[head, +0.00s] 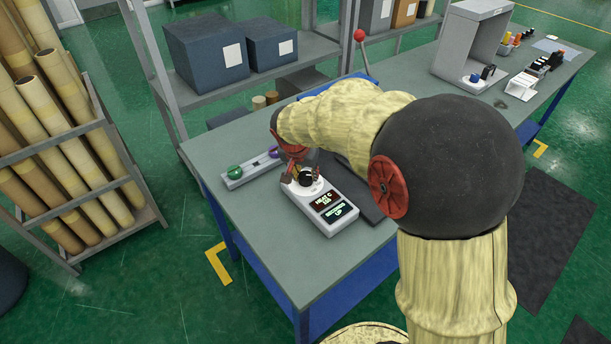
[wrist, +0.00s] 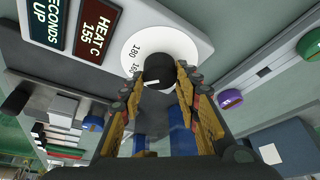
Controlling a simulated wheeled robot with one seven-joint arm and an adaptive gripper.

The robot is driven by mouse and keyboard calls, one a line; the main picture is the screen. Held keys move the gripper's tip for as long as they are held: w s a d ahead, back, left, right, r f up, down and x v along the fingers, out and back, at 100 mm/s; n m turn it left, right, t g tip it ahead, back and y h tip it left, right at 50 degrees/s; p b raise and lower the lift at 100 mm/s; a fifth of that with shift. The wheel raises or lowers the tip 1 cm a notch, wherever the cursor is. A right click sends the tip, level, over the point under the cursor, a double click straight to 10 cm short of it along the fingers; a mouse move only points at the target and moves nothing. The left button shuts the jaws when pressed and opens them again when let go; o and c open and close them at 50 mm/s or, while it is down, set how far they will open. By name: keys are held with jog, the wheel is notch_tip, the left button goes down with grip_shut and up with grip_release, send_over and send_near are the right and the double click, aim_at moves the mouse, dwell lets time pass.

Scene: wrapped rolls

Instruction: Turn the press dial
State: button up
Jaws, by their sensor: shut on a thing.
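The press dial is a black knob (head: 306,178) on a round white plate at the back end of a light grey control box (head: 345,222). In the wrist view the knob (wrist: 160,72) has a white pointer mark, and the plate (wrist: 133,47) shows 180 and 160. The red display (wrist: 100,30) reads HEAT C 155, and the other display (wrist: 46,18) reads SECONDS UP. My gripper (wrist: 160,78) is shut on the knob, one finger on each side. In the head view my gripper (head: 297,174) is at the dial, partly hidden by my arm.
A grey strip (head: 250,169) with a green knob (head: 235,172) and a purple knob (head: 273,152) lies left of the box. A red-ball lever (head: 359,36) stands behind. Bare table (head: 270,215) lies in front. A rack of rolls (head: 60,130) stands left.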

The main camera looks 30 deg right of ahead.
dwell(0.4)
jog(key=o, duration=1)
jog(key=shift+o, duration=0.8)
jog(key=shift+r, duration=0.1)
jog(key=v, duration=1.1)
jog(key=shift+a+r, duration=0.2)
jog(key=shift+r, duration=0.1)
jog(key=shift+s, duration=0.1)
